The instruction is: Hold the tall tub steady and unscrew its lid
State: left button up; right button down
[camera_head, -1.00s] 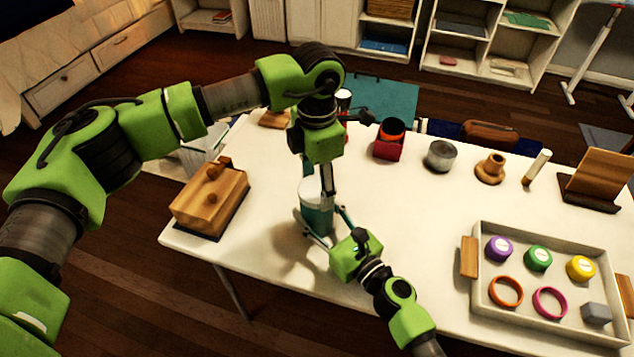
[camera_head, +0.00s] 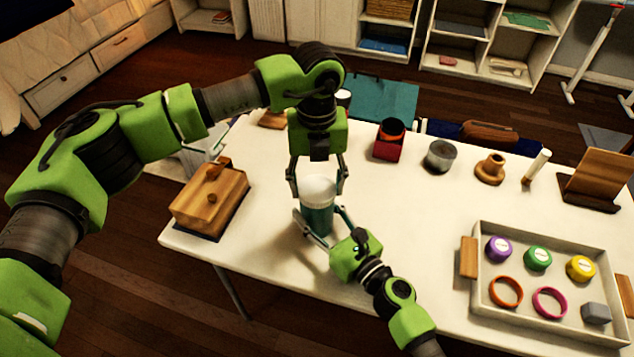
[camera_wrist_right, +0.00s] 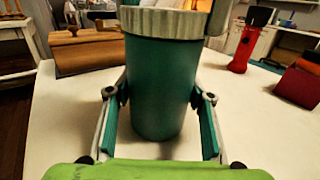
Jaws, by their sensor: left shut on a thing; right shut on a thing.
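The tall teal tub (camera_head: 317,219) stands upright near the table's front edge. Its ribbed white lid (camera_head: 318,188) sits on top; the right wrist view shows the lid (camera_wrist_right: 165,23) level on the tub (camera_wrist_right: 157,85). My left gripper (camera_head: 317,187) points down from above and is shut on the lid, one finger on each side. My right gripper (camera_head: 320,228) reaches in from the front right and is shut on the tub's body. Its fingers (camera_wrist_right: 158,120) flank the tub in the right wrist view. The tub's underside is hidden.
A wooden box (camera_head: 211,199) stands left of the tub. A red holder (camera_head: 389,141), a grey tin (camera_head: 440,156) and a wooden piece (camera_head: 491,169) stand behind to the right. A tray (camera_head: 480,231) with lids and rings lies at right. The table between tub and tray is clear.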

aim_at(317, 188)
pick_arm(q)
jog(key=shift+r, duration=0.15)
jog(key=shift+r, duration=1)
jog(key=shift+r, duration=2)
pick_arm(e)
jog(key=c, duration=0.9)
grip_release()
jog(key=shift+s, duration=0.1)
